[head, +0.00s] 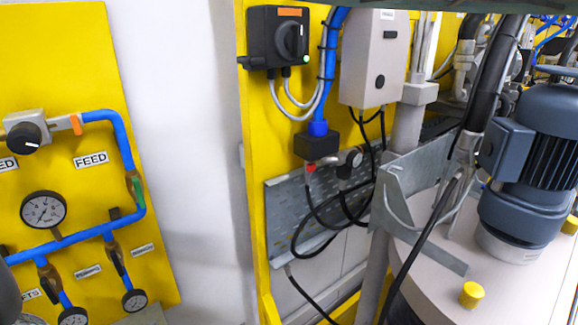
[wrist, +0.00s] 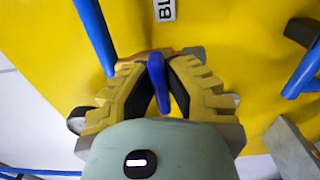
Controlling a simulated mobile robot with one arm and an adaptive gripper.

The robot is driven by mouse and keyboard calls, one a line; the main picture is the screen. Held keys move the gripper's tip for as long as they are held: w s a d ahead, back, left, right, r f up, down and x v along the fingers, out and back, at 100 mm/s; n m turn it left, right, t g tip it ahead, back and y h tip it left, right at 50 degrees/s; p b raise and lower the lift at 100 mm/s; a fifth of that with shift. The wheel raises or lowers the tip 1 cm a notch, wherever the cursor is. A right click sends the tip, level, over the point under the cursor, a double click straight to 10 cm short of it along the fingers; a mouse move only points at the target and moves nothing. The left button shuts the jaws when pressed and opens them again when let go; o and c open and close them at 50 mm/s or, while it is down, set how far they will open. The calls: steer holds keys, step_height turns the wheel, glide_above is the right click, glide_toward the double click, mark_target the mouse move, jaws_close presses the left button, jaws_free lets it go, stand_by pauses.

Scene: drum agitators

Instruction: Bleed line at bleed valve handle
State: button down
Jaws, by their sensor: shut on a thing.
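In the wrist view my gripper (wrist: 158,72) has its two yellow-and-black fingers closed around a narrow blue handle (wrist: 156,88), which I take to be the bleed valve handle. The handle stands between the black finger pads, in front of a yellow panel (wrist: 235,35). A white label starting "BL" (wrist: 165,10) is just above it, cut off by the frame edge. The valve body behind the fingers is mostly hidden. In the head view neither my gripper nor this handle can be made out.
Blue pipes (wrist: 95,35) run beside my gripper, with another pipe (wrist: 303,70) at right. The head view shows a yellow panel (head: 60,90) with a dial gauge (head: 43,209) and FEED labels (head: 91,160) at left. A blue motor (head: 535,150) stands on a drum at right.

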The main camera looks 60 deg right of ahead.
steer(key=shift+f+m, duration=0.1)
steer(key=shift+m, duration=0.3)
steer(key=c, duration=1)
jaws_free()
steer(key=v, duration=0.7)
steer(key=shift+s, duration=0.2)
steer(key=shift+a, duration=0.1)
